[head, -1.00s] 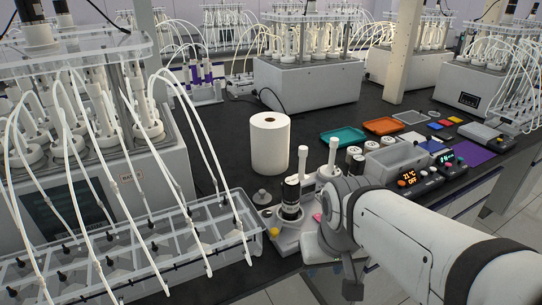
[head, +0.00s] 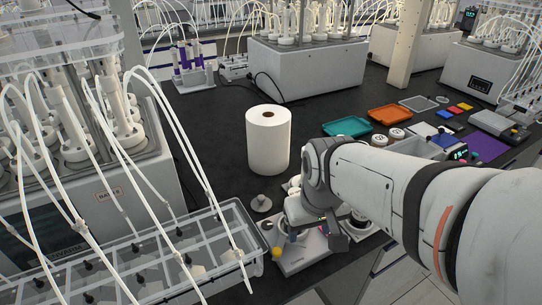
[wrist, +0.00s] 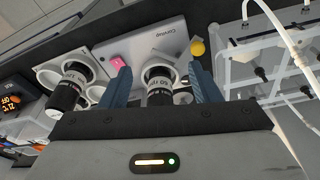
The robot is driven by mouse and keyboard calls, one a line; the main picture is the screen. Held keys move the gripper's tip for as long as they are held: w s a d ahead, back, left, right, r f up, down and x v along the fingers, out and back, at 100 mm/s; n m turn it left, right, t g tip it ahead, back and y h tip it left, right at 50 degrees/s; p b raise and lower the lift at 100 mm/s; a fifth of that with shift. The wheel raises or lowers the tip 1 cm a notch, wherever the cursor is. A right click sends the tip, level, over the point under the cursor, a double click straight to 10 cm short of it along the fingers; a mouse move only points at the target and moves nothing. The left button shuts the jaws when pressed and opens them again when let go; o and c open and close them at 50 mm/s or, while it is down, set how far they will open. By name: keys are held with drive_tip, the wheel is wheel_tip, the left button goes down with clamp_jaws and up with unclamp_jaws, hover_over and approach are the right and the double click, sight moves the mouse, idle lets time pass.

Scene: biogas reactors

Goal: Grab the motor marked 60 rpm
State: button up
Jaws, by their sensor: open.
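My gripper (wrist: 160,74) is open, with its two dark blue fingers pointing down at the holder. One black motor (wrist: 159,92) with a white label band stands between the fingers in the wrist view, in a round seat of a pale holder (wrist: 140,45). The print on both labels is too small and tilted to read surely. In the head view my gripper (head: 318,228) hangs over the holder (head: 296,257) and hides most of the motors.
A paper roll (head: 268,142) stands behind the gripper. A clear tube rack (head: 170,258) lies close on the left. A yellow knob (wrist: 197,48) and a pink piece (wrist: 117,63) are on the holder. Teal (head: 347,127) and orange (head: 389,115) trays lie farther back.

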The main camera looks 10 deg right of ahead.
drive_tip(key=shift+o, duration=1.3)
drive_tip(key=shift+n+g, duration=0.5)
drive_tip(key=shift+n, duration=0.4)
drive_tip(key=w+r+p, duration=0.2)
drive_tip(key=w, duration=0.1)
drive_tip(key=w+r+p, duration=0.1)
drive_tip(key=p, duration=0.1)
drive_tip(key=shift+w, duration=0.4)
drive_tip(key=w+n+p, duration=0.1)
drive_tip(key=w+p, duration=0.1)
drive_tip(key=w, duration=0.1)
drive_tip(key=w+n+g+p, duration=0.1)
drive_tip(key=w+n+p, duration=0.1)
drive_tip(key=w+p, duration=0.1)
drive_tip(key=shift+w+f, duration=0.1)
drive_tip(key=shift+f, duration=0.05)
drive_tip(key=shift+w+f+p, duration=0.15)
drive_tip(key=shift+w+p, duration=0.15)
drive_tip(key=shift+p, duration=0.1)
drive_tip(key=shift+w+f+p, duration=0.15)
drive_tip(key=shift+f+p, duration=0.75)
drive_tip(key=shift+f, duration=3.15)
drive_tip(key=shift+c, duration=0.5)
drive_tip(key=c, duration=1.4)
